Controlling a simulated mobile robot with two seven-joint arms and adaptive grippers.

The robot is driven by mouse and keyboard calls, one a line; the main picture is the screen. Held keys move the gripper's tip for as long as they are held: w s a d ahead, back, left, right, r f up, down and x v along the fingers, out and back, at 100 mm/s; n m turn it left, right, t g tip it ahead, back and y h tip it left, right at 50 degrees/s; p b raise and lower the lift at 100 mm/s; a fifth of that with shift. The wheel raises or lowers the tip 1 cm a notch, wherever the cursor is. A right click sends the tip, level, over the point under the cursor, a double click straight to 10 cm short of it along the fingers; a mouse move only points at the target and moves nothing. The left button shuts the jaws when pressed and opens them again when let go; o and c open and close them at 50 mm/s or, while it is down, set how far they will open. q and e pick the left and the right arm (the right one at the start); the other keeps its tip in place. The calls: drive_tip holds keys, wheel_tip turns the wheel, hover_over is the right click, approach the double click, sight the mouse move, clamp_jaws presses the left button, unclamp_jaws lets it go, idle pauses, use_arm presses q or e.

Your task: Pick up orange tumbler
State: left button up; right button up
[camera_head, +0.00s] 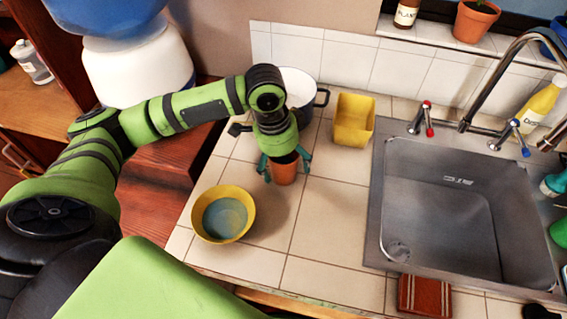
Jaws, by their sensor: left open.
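The orange tumbler (284,173) stands on the tiled counter behind and to the right of a yellow bowl. My left gripper (284,168) comes down over it from above. Its teal fingers are spread, one on each side of the tumbler. I cannot tell whether the fingers touch it. The tumbler's top is hidden by the gripper. My right gripper is not in view.
The yellow bowl (240,195) with a blue-grey inside is near the counter's left edge. The sink (390,200) is to the right. Counter in front of the tumbler is clear.

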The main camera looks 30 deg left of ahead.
use_arm(q)
drive_tip(key=shift+w+d+f, duration=0.1)
drive_tip(key=shift+w+f, duration=0.05)
drive_tip(key=shift+f, duration=0.5)
drive_tip(key=c, duration=1.2)
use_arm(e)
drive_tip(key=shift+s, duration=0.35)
use_arm(q)
drive_tip(key=shift+r, duration=0.1)
drive_tip(key=shift+r, duration=1.05)
drive_tip(key=shift+r+b, duration=0.35)
drive_tip(key=shift+r, duration=0.6)
drive_tip(key=w+d+r, duration=0.1)
drive_tip(key=d, duration=0.1)
drive_tip(key=w+d+r+b, duration=0.1)
drive_tip(key=w+d+r, duration=0.3)
drive_tip(key=d, duration=0.1)
drive_tip(key=shift+w+d+r+b, duration=0.25)
drive_tip(key=shift+w+d+r, duration=0.2)
drive_tip(key=shift+d, duration=0.2)
drive_tip(key=shift+w+d+r+b, duration=0.2)
drive_tip(key=shift+w+d+r, duration=0.2)
drive_tip(key=shift+d, duration=0.25)
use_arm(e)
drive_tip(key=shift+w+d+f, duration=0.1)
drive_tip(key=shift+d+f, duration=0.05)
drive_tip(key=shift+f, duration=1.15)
